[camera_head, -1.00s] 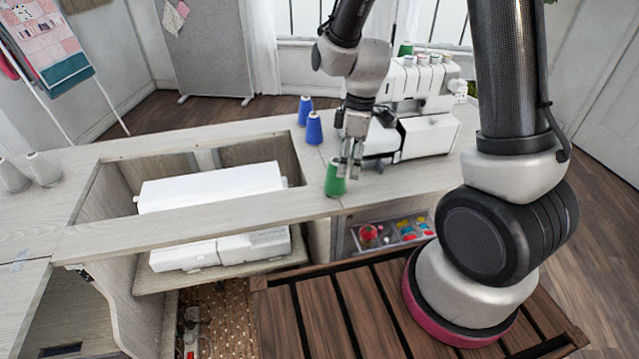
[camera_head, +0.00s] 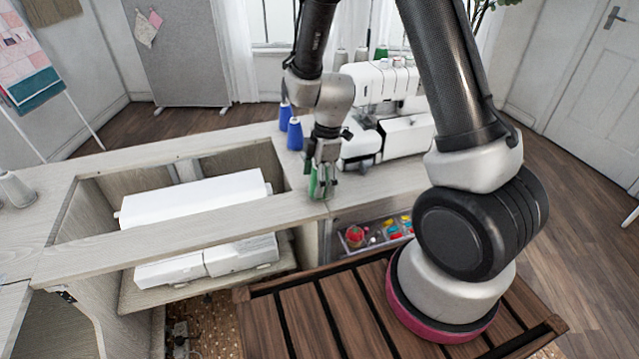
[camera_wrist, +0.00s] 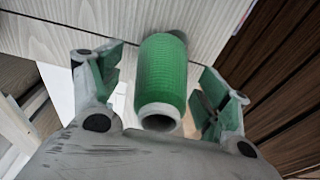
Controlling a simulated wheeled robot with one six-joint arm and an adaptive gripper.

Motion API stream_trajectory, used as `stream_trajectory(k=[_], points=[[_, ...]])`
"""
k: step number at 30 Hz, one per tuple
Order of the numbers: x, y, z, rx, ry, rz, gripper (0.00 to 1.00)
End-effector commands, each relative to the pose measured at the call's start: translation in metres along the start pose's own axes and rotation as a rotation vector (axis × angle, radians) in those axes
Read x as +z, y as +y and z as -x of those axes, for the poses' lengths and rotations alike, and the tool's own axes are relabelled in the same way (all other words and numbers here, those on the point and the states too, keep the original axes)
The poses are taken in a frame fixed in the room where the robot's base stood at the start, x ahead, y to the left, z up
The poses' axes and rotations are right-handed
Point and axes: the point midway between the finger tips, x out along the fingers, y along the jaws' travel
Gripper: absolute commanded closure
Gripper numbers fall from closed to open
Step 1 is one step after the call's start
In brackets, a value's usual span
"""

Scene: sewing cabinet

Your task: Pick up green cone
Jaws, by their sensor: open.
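The green cone (camera_wrist: 162,72) is a thread spool on the light wooden cabinet top, near its front edge. In the wrist view it lies between the two open fingers of my gripper (camera_wrist: 165,90), with a gap on each side. In the head view my gripper (camera_head: 322,182) points down over the cone, and its fingers hide most of it. Only slivers of green (camera_head: 318,188) show there.
Two blue cones (camera_head: 294,134) stand behind and left of my gripper. A white sewing machine (camera_head: 385,130) stands behind and right. An open well with a white machine (camera_head: 195,195) is at left. A drawer of small items (camera_head: 375,235) sits below the front edge.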

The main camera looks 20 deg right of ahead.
Motion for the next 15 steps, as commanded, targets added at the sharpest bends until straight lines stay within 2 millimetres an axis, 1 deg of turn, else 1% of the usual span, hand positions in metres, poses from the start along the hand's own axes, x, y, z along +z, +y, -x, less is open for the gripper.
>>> stream_trajectory(k=[1, 3, 11, 15], points=[[0.0000, 0.0000, -0.0073, -0.001, -0.001, 0.001, 0.23], [-0.0001, -0.0002, -0.0135, -0.001, 0.000, 0.000, 0.23], [-0.0002, 0.0001, -0.0162, 0.001, 0.000, 0.001, 0.23], [-0.0002, 0.0000, -0.0161, 0.001, 0.000, 0.001, 0.49]])
